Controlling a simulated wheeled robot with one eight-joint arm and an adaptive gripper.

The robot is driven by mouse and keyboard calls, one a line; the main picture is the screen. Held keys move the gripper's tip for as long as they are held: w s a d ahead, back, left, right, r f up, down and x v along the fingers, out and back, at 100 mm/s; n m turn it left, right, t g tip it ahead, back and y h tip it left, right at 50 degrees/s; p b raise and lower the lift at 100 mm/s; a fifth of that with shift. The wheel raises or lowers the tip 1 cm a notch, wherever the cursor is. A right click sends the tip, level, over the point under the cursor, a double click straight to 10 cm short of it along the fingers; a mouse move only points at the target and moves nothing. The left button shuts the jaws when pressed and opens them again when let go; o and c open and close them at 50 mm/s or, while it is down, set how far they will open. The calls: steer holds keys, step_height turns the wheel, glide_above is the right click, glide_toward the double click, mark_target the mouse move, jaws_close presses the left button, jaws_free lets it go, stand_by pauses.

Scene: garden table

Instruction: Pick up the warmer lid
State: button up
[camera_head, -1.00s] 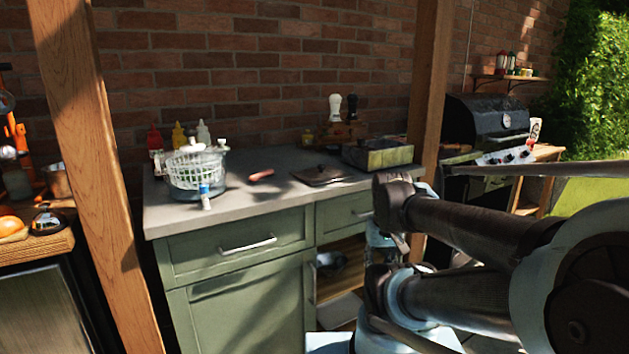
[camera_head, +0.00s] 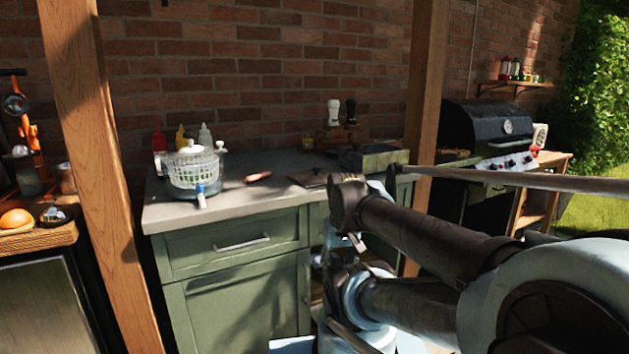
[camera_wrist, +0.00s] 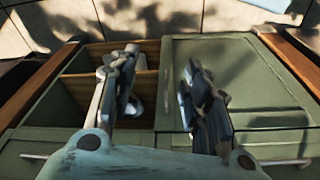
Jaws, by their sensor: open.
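A dark flat piece (camera_head: 309,179) lies on the grey counter (camera_head: 240,200), left of a pale box. It may be the warmer lid, but I cannot tell for sure, and my arm covers its right side. In the wrist view my gripper (camera_wrist: 162,66) is open, its two fingers apart with nothing between them. It is in front of the green cabinet, away from the dark flat piece. In the head view my arm hides most of the gripper.
A white basket (camera_head: 192,172), sauce bottles (camera_head: 205,138) and a reddish item (camera_head: 258,176) stand or lie on the counter. The pale box (camera_head: 375,158) is at the back right. Wooden posts (camera_head: 95,180) flank the counter. A grill (camera_head: 488,125) stands at right. The wrist view shows an open shelf (camera_wrist: 75,92).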

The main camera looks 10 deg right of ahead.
steer(key=w+r+m+g, duration=0.1)
steer(key=w+r+m, duration=0.4)
steer(key=w+r, duration=0.45)
steer(key=w+r+m, duration=0.4)
steer(key=w+r, duration=0.3)
steer(key=r, duration=0.5)
steer(key=m+g, duration=0.1)
steer(key=m, duration=0.8)
glide_toward(316, 168)
steer(key=f, duration=0.3)
steer(key=shift+w+d+f, duration=0.1)
steer(key=shift+d+f, duration=0.15)
steer(key=shift+w+a+f, duration=0.1)
steer(key=shift+f, duration=1.2)
steer(key=shift+w+a+f, duration=0.1)
steer(key=shift+w+f, duration=0.05)
steer(key=shift+f, duration=1.2)
steer(key=shift+c, duration=0.6)
jaws_close()
